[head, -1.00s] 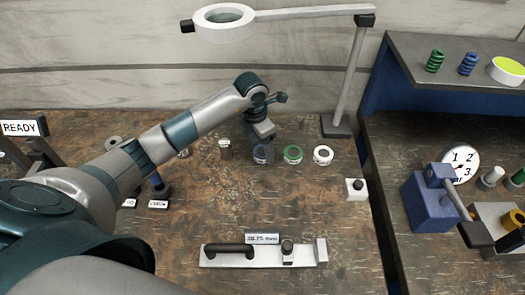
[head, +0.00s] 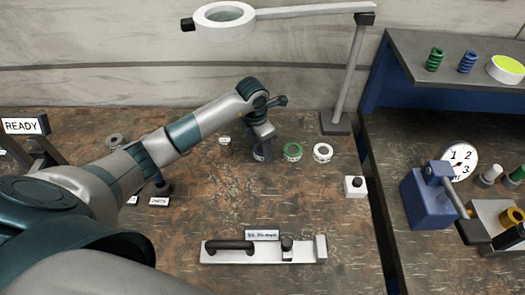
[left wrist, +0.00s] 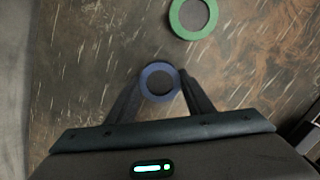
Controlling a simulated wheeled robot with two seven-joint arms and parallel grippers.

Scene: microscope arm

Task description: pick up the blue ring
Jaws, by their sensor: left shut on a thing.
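The blue ring (left wrist: 146,74) shows in the left wrist view between the two dark fingers of my left gripper (left wrist: 160,86). The fingers close on it from both sides. In the head view my left gripper (head: 262,153) points down over the blue ring (head: 260,157), which is mostly hidden behind it at table level. I cannot tell whether the ring is clear of the table. My right gripper is in neither view.
A green ring (head: 293,151) and a white ring (head: 323,152) stand to the right of my left gripper. A magnifier lamp (head: 224,33) arches above. A measuring block (head: 265,252) lies at the front. The table between is clear.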

